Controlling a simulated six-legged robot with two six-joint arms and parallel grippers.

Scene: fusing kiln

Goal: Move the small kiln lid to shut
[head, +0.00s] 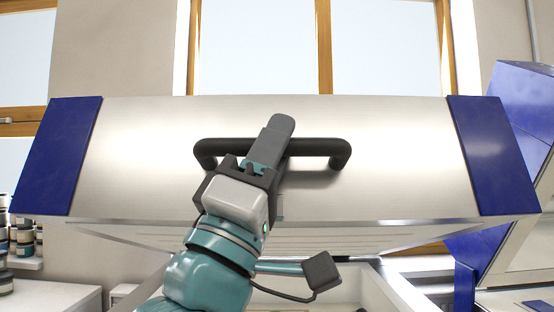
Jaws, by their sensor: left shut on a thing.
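The small kiln lid (390,140) fills the middle of the head view, a brushed metal front with blue end panels. It is raised, and a gap shows between its lower edge and the pale kiln body (385,296) below. A black bar handle (325,147) runs across the lid's front. My left gripper (273,143) is shut on the handle, a little left of its right end, and its fingers cover part of the bar. My right gripper is not in view.
Another blue and metal kiln (525,110) stands close at the right, its lid tilted up. Jars (25,240) sit on a shelf at the left above a white surface (45,298). Windows are behind the lid.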

